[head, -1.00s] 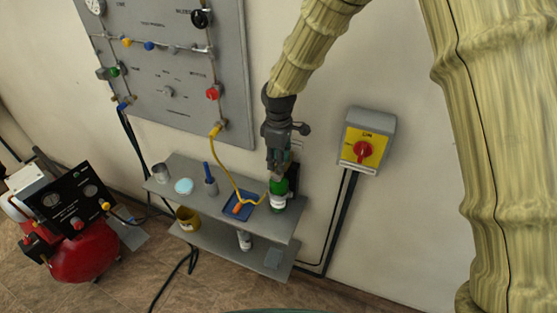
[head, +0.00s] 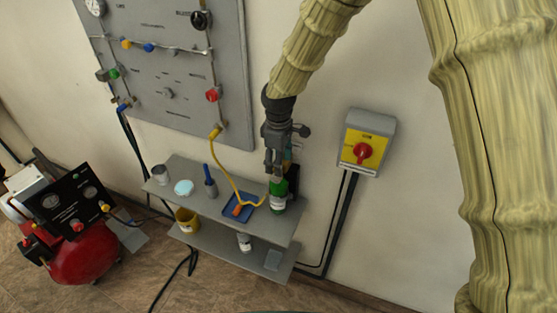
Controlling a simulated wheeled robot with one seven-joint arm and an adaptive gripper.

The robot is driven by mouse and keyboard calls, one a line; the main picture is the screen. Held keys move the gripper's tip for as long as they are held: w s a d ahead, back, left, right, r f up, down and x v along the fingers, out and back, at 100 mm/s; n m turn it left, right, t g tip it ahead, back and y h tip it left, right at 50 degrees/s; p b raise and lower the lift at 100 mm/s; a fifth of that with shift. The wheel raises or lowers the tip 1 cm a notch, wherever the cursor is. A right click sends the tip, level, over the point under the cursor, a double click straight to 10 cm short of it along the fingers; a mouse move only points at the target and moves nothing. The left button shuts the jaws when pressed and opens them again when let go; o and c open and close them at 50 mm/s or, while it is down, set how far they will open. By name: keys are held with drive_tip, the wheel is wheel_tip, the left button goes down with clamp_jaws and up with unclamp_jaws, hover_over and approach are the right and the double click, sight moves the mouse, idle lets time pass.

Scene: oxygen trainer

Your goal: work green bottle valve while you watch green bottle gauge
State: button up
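The green bottle (head: 278,199) stands upright at the right end of the upper shelf, with a white label band. My gripper (head: 276,173) points down right above the bottle, around or against its top. The bottle's valve is hidden behind my fingers. I cannot make out whether the fingers are closed on it. No gauge face on the bottle can be read; a small teal and dark part shows just right of my fingers. A yellow hose (head: 221,170) runs from the wall panel down to the bottle area.
The two-level grey shelf (head: 222,196) also holds a blue tray (head: 239,206), a metal cup (head: 160,174) and a pale blue dish (head: 184,187). A switch box (head: 368,143) hangs right of my gripper. The wall panel (head: 175,70) is up left, a red compressor (head: 85,258) lower left.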

wheel_tip(320, 180, up, 12)
idle(0.6)
idle(1.1)
